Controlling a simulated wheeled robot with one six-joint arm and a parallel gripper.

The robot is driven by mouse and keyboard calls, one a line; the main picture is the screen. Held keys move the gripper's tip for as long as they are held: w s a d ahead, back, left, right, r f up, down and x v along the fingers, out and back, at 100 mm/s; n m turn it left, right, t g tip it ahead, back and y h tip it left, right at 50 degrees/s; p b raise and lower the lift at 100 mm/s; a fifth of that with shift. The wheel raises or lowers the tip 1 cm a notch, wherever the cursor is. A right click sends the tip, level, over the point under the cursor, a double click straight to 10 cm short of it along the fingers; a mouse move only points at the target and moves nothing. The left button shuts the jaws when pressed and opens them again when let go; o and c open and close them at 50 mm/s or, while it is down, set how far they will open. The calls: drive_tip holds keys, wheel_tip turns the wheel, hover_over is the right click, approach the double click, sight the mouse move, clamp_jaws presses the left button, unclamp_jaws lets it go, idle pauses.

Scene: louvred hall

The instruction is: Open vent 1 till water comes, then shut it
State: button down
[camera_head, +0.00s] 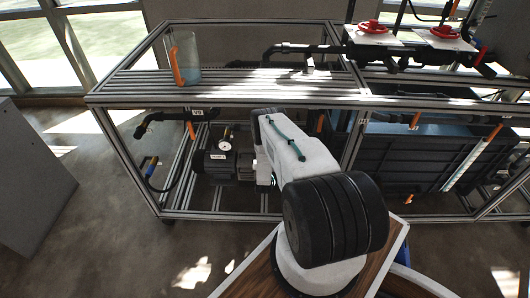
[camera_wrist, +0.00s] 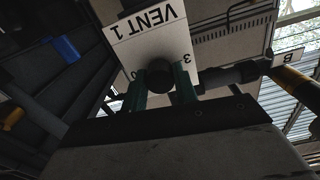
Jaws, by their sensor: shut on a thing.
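The white plate marked VENT 1 (camera_wrist: 150,38) shows upside down in the wrist view, with small marks at its lower corners, one of them a 3. A dark round knob (camera_wrist: 159,74) stands in front of the plate's lower edge. My gripper (camera_wrist: 162,88) has its two green fingers on either side of this knob and is shut on it. The knob's turned angle cannot be read. In the head view my arm hides the vent and the knob. No running water shows in either view.
A metal-framed rack (camera_head: 230,98) carries a clear vessel (camera_head: 187,62) with an orange strip. A pump (camera_head: 228,165) with a gauge sits low inside. A dark tank (camera_head: 405,160) stands right; red handwheels (camera_head: 370,26) are above. Grey floor (camera_head: 110,235) is free at front left.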

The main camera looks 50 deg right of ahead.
drive_tip(key=c, duration=1)
unclamp_jaws()
drive_tip(key=shift+v, duration=3.5)
